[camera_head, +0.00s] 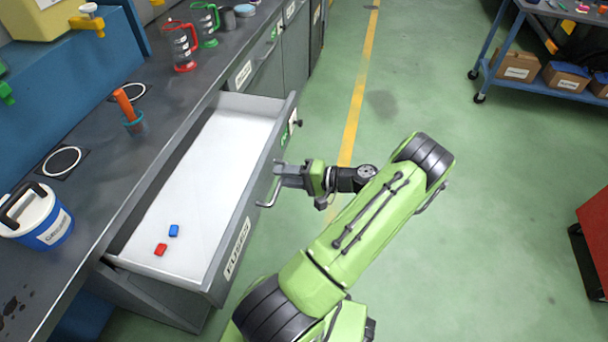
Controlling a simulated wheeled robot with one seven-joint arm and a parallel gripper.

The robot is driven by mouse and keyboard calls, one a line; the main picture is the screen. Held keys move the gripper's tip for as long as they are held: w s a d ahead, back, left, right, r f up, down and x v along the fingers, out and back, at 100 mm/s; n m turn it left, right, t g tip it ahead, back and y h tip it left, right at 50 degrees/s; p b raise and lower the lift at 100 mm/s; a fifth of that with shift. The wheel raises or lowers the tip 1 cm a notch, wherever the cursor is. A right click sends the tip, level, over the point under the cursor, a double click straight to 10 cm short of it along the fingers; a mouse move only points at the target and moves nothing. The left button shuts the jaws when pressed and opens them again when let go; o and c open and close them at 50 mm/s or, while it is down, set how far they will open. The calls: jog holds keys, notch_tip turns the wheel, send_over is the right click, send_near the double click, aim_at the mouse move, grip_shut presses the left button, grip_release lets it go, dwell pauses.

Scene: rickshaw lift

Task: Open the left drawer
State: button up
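The drawer (205,160) labelled "FUSES" is pulled out from under the grey counter. Its white floor shows, with a small blue piece (174,230) and a small red piece (160,249) lying near its front left end. A metal bar handle (267,203) sticks out from the drawer's front. My gripper (279,174) is at the upper end of this handle, pointing left toward the drawer front. The fingers overlap the handle in view, so I cannot tell whether they grip it or only touch it.
On the counter (165,135) stand a blue and white bucket (48,228), an orange-handled tool (127,106), a red jug (181,48) and a green jug (205,24). A blue cart (490,68) with boxes stands at upper right, a red cabinet (594,240) at right. The green floor between is clear.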

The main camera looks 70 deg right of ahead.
jog(key=p+v, duration=0.2)
jog(key=v, duration=1.2)
jog(key=shift+s+p, duration=0.3)
jog(key=shift+s, duration=0.05)
jog(key=shift+w+r, duration=0.1)
